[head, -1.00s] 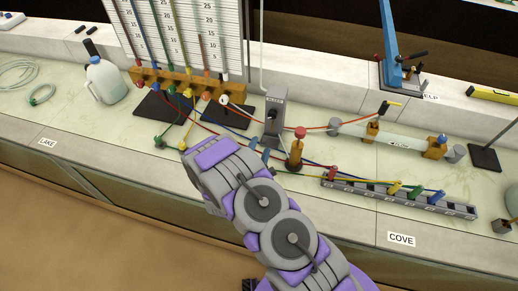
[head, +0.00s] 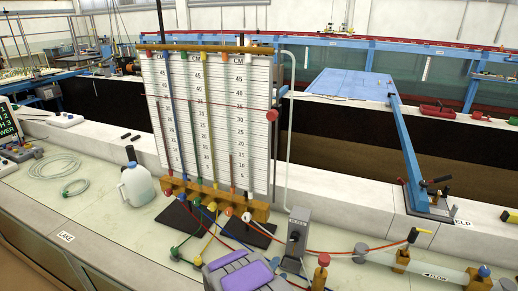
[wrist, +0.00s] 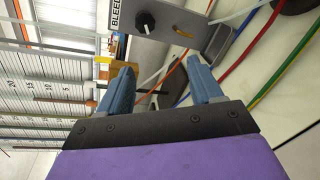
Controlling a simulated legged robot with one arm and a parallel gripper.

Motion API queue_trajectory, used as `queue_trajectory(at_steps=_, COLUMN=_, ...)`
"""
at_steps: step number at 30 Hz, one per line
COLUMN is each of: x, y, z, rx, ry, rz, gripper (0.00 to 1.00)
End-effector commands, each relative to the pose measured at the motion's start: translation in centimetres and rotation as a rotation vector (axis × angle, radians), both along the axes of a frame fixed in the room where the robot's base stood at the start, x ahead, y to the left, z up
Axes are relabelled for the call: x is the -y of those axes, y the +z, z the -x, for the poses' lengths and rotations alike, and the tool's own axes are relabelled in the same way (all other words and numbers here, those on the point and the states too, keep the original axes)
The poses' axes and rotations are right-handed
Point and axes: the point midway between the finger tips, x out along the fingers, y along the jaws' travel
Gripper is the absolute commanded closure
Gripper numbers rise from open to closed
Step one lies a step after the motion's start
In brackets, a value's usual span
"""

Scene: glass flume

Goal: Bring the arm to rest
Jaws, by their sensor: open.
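My gripper (wrist: 160,80) is open in the wrist view, with its two blue fingers apart and nothing between them. Beyond the fingers is a grey block with a black knob and a label beginning "BLEE" (wrist: 165,22). Coloured tubes run past on the right. In the head view my purple and grey arm (head: 240,272) shows only at the bottom edge, in front of the bench. The same grey block (head: 297,238) stands just right of and behind it. I cannot make out the fingers clearly in the head view.
A ruled manometer board (head: 262,120) with coloured tubes stands behind my arm. A white jug (head: 137,187) and coiled clear hose (head: 55,167) are left. A horizontal clear tube on orange supports (head: 402,258) and a blue lever arm (head: 402,150) are right.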

Motion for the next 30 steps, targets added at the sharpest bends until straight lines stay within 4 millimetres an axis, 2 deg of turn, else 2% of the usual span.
queue_trajectory(at_steps=8, x=-1.1, y=1.4, z=-1.0, rx=-0.083, ry=-0.054, rz=-0.37, gripper=0.35)
queue_trajectory(at_steps=16, x=-2.7, y=3.5, z=-0.5, rx=-0.179, ry=-0.112, rz=-0.687, gripper=0.35)
queue_trajectory(at_steps=23, x=-3.8, y=6.0, z=0.9, rx=-0.266, ry=-0.174, rz=-0.92, gripper=0.35)
queue_trajectory(at_steps=30, x=-4.6, y=9.0, z=3.7, rx=-0.372, ry=-0.256, rz=-1.12, gripper=0.35)
